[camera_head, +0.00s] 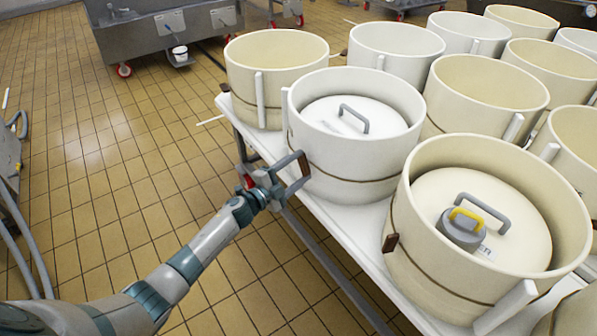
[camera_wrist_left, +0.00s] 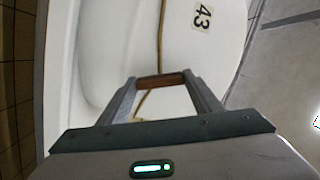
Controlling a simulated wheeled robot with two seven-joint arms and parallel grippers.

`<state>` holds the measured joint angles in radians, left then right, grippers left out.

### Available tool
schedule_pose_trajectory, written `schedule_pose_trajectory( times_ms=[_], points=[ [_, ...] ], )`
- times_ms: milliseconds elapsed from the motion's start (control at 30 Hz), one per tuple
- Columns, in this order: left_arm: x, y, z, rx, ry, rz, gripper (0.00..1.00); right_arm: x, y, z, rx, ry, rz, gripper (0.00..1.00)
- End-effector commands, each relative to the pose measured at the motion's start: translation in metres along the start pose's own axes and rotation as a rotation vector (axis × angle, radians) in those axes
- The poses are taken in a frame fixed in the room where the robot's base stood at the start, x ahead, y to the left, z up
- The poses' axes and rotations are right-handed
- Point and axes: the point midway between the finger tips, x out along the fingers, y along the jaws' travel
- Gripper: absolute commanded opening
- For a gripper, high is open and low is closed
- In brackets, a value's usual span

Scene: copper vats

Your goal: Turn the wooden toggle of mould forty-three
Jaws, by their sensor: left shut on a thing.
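Mould forty-three is the white round mould (camera_head: 345,160) at the table's near-left edge, with a lid and grey handle inside. Its label "43" (camera_wrist_left: 203,18) shows in the left wrist view. Its brown wooden toggle (camera_wrist_left: 160,81) lies between my left gripper's fingertips, beside the cord (camera_wrist_left: 160,35) that runs around the mould. My left gripper (camera_head: 297,170) is shut on the toggle at the mould's left side; it also shows in the left wrist view (camera_wrist_left: 162,84). My right gripper is not in view.
A cream mould (camera_head: 410,265) with a lid and a weight stands to the right, with its own dark toggle (camera_head: 390,243). Several more moulds crowd the white table (camera_head: 345,220) behind. The tiled floor (camera_head: 100,190) at left is open.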

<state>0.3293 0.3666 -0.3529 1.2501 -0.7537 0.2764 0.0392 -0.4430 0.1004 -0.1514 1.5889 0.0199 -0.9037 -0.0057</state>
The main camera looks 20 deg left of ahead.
Motion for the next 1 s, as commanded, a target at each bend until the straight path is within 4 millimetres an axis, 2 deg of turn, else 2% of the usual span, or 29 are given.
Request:
schedule_pose_trajectory(
  times_ms=[200,500,1000],
  points=[
    [-0.001,0.002,0.001,0.196,0.0,0.001,0.36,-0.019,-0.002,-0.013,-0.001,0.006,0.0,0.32],
    [0.0,0.002,0.001,0.379,0.0,0.001,0.36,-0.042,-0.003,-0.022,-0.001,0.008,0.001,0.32],
    [-0.001,0.001,0.001,0.44,0.0,0.002,0.36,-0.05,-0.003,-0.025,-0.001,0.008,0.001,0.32]
  ],
)
